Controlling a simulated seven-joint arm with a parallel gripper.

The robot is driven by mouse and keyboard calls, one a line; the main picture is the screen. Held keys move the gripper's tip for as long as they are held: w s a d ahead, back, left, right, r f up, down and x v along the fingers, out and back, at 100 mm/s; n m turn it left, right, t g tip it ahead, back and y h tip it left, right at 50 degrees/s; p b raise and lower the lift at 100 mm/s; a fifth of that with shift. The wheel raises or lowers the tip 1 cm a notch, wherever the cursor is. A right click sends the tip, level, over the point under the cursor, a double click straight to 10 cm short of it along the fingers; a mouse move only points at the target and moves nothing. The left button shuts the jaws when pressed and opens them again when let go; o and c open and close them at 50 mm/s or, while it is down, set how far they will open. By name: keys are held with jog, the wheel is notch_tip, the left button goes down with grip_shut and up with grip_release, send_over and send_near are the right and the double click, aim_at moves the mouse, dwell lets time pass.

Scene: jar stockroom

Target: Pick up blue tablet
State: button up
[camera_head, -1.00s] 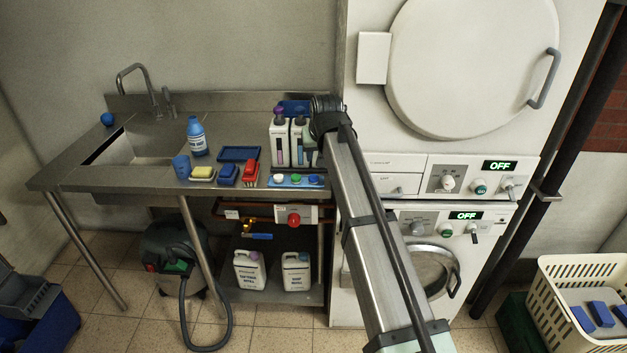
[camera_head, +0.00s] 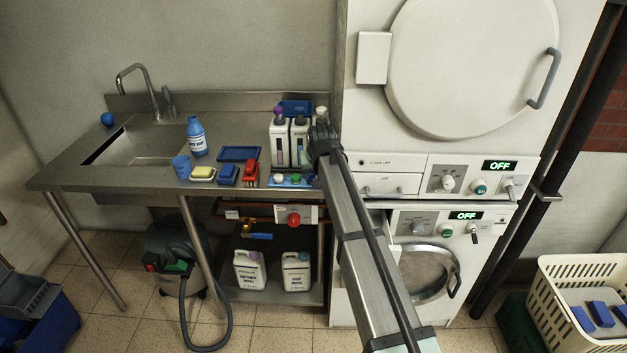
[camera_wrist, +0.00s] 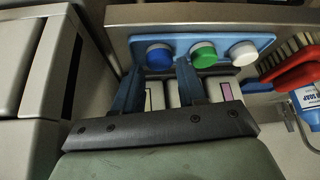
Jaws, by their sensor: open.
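The blue tablet (camera_wrist: 159,57) is a round blue disc with a pale side, at the left end of a row on a light-blue tray (camera_wrist: 200,40) in the wrist view. A green tablet (camera_wrist: 203,54) and a white tablet (camera_wrist: 243,53) sit beside it. My gripper (camera_wrist: 158,72) is open and empty, its two blue fingers pointing at the blue tablet, with the tips near either side of it. I cannot tell the height gap. In the head view my gripper (camera_head: 322,142) is over the tray's right end, where the arm hides the blue tablet.
White bottles (camera_head: 280,140) stand close behind the tray. The white machine (camera_head: 440,190) stands close on the right.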

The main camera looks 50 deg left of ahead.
jog(key=shift+x, duration=1.15)
jog(key=c, duration=0.7)
jog(key=shift+r, duration=0.1)
